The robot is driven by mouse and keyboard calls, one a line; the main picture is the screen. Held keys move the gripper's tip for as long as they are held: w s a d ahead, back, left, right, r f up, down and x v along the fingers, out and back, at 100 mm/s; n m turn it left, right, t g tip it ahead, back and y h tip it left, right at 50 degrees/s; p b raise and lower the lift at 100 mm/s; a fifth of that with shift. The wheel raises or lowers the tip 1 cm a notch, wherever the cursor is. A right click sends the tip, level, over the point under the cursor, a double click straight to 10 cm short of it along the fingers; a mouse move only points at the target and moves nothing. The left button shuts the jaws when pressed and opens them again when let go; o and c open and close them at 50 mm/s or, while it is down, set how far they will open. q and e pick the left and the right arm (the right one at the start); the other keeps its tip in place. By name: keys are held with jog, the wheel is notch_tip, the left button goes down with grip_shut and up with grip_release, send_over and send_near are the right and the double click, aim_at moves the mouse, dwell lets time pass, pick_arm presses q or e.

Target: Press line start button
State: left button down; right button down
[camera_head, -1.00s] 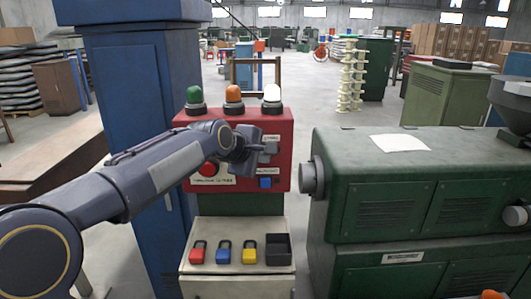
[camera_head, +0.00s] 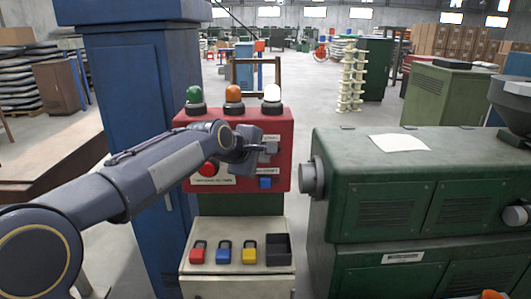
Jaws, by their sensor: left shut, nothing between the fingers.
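A red control panel (camera_head: 284,120) faces me on a green post. It carries a round red button (camera_head: 208,169), a blue square button (camera_head: 265,183) and a grey block-shaped control (camera_head: 271,147). Labels sit by them, too small to read, so I cannot tell which is the line start button. My left gripper (camera_head: 259,151) is shut and empty in front of the panel, its tips beside the grey control and above the blue button. I cannot tell whether it touches the panel. The arm covers part of the panel's middle.
Green, orange and white lamps (camera_head: 233,95) top the panel. Below, a pale shelf (camera_head: 222,277) holds red, blue and yellow padlocks and a black tray (camera_head: 278,249). A blue cabinet (camera_head: 125,90) stands left; a green machine (camera_head: 345,205) stands close on the right.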

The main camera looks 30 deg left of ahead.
pick_arm(q)
jog(key=shift+w, duration=0.1)
jog(key=shift+w+a, duration=0.25)
jog(key=shift+w+a+p, duration=0.25)
jog(key=shift+w+p, duration=0.15)
dwell(0.9)
jog(key=shift+s+d, duration=0.5)
jog(key=shift+s, duration=0.25)
jog(key=shift+s, duration=0.1)
jog(key=s+d, duration=0.1)
jog(key=s, duration=0.1)
jog(key=s+d, duration=0.1)
jog(key=s, duration=0.1)
jog(key=shift+d+b, duration=0.3)
jog(key=shift+b, duration=0.1)
jog(key=shift+s+f, duration=0.1)
dwell(0.8)
